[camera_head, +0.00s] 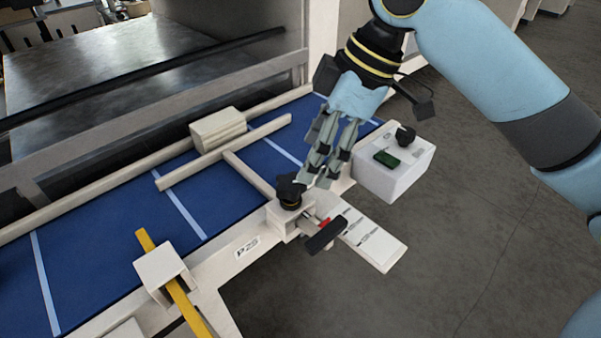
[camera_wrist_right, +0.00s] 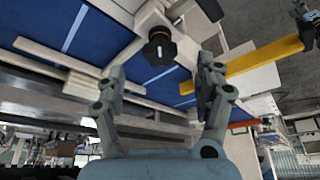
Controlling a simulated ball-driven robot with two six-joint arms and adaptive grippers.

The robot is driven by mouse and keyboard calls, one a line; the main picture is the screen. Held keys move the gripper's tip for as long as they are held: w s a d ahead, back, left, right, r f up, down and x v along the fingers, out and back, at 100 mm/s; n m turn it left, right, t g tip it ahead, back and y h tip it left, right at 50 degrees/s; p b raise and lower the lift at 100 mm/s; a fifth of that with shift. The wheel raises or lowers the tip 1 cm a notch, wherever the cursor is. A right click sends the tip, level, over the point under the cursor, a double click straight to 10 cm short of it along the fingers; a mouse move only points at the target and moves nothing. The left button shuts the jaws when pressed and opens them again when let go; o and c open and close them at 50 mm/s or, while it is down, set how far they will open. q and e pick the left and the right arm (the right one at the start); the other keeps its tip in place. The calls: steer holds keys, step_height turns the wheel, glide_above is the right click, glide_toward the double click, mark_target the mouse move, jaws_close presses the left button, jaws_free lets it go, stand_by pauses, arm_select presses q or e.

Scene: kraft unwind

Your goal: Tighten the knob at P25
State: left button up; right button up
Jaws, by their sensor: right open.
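The black lobed knob (camera_head: 290,190) with a yellow ring at its base sits on a cream block at the front rail of the blue bed, above the P25 label (camera_head: 247,246). In the right wrist view the knob (camera_wrist_right: 159,46) shows beyond and between the spread fingertips. My right gripper (camera_head: 318,182) is open, pointing down just to the right of the knob in the head view; I cannot tell the exact gap. In the wrist view my right gripper (camera_wrist_right: 161,72) has nothing between its fingers.
A red-and-black lever handle (camera_head: 326,235) and a white printed plate (camera_head: 375,241) lie close by the knob. A white control box (camera_head: 395,165) with a black dial stands to the right. A yellow bar (camera_head: 186,305) passes through a cream bracket (camera_head: 163,267) at front left.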

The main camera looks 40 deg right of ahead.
mark_target(296, 182)
steer(key=x, duration=0.3)
steer(key=shift+w+a+f, duration=0.1)
steer(key=shift+a, duration=0.25)
steer(key=shift+p+x, duration=0.3)
steer(key=shift+x, duration=0.6)
steer(key=shift+w+d+f, duration=0.1)
steer(key=shift+d+f, duration=0.1)
steer(key=shift+f, duration=0.2)
steer(key=c, duration=1.2)
arm_select(q)
steer(key=shift+w+a+r, duration=0.2)
steer(key=shift+w+a, duration=0.2)
steer(key=shift+w, duration=0.2)
steer(key=shift+w+a+r, duration=0.2)
steer(key=shift+w+a, duration=0.15)
steer(key=shift+w, duration=0.2)
